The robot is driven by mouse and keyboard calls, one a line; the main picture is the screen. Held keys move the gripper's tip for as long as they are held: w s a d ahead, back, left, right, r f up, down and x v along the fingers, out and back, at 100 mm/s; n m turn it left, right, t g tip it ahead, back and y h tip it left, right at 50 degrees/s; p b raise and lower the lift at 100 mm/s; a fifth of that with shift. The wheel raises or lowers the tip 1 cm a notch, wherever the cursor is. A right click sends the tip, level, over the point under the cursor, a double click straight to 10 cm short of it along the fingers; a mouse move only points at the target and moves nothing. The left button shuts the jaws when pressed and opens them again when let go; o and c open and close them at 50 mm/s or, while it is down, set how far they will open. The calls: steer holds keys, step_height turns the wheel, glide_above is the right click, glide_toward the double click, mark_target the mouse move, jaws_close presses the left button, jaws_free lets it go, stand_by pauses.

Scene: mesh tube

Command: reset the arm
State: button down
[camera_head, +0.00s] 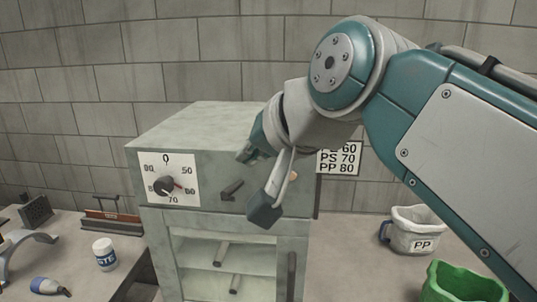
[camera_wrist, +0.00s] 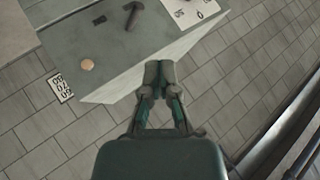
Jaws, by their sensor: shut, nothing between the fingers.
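My gripper (camera_head: 264,208) is in front of the upper face of a grey cabinet in the head view, at the end of my teal and white arm. In the wrist view my gripper (camera_wrist: 158,74) has its two fingertips together, with nothing between them. The cabinet (camera_head: 205,122) also shows in the wrist view, upside down (camera_wrist: 110,50). A dark handle (camera_head: 232,188) sits right of the dial, apart from my gripper.
The open-fronted lower cabinet holds shelves (camera_head: 200,250). A numbered sign (camera_head: 340,158) hangs behind my arm. A white PP bucket (camera_head: 412,228) and a green container (camera_head: 460,285) stand right. A white bottle (camera_head: 104,254) and blue-tipped tool (camera_head: 48,287) are on the left table.

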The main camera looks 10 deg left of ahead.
steer(key=s+d+f+h, duration=0.4)
steer(key=d+f, duration=0.8)
steer(key=f, duration=0.2)
steer(key=s+d+f+m+g+h, duration=0.1)
steer(key=s+d+f+h, duration=0.2)
steer(key=d+f, duration=0.9)
steer(key=shift+s+f+h, duration=0.4)
steer(key=shift+s+f, duration=0.45)
steer(key=shift+s, duration=0.2)
